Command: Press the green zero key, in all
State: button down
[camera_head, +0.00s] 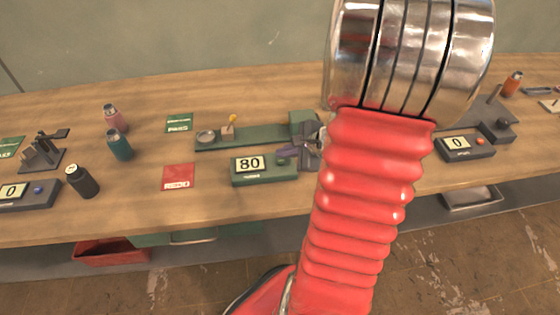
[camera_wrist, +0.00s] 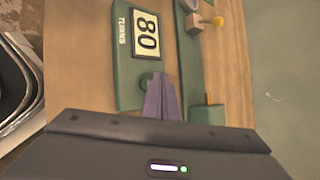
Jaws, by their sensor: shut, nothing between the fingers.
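A green counter box (camera_head: 264,178) stands on the bench, with a display (camera_head: 250,164) reading 80. Its round green key (camera_head: 282,161) sits to the right of the display. In the wrist view, the box (camera_wrist: 126,88), display (camera_wrist: 147,38) and part of the key (camera_wrist: 145,82) show. My gripper (camera_head: 286,149) is shut and empty, its purplish fingers pointing left at the key's end of the box. In the wrist view, the fingertips (camera_wrist: 158,80) lie right beside the key and partly cover it. I cannot tell whether they touch it.
A green balance-like device (camera_head: 240,137) with a pan stands behind the box. A red card (camera_head: 178,177) lies left. Other counter boxes reading 0, with a blue key (camera_head: 38,190) and an orange-red key (camera_head: 480,142), stand at either side. Teal (camera_head: 119,145) and black (camera_head: 82,181) bottles stand left.

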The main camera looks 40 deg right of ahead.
jog(key=shift+f, duration=0.15)
jog(key=shift+f, duration=0.2)
jog(key=shift+f, duration=0.4)
dwell(1.0)
jog(key=shift+r, duration=0.85)
jog(key=shift+r, duration=2.5)
jog(key=shift+s, duration=0.1)
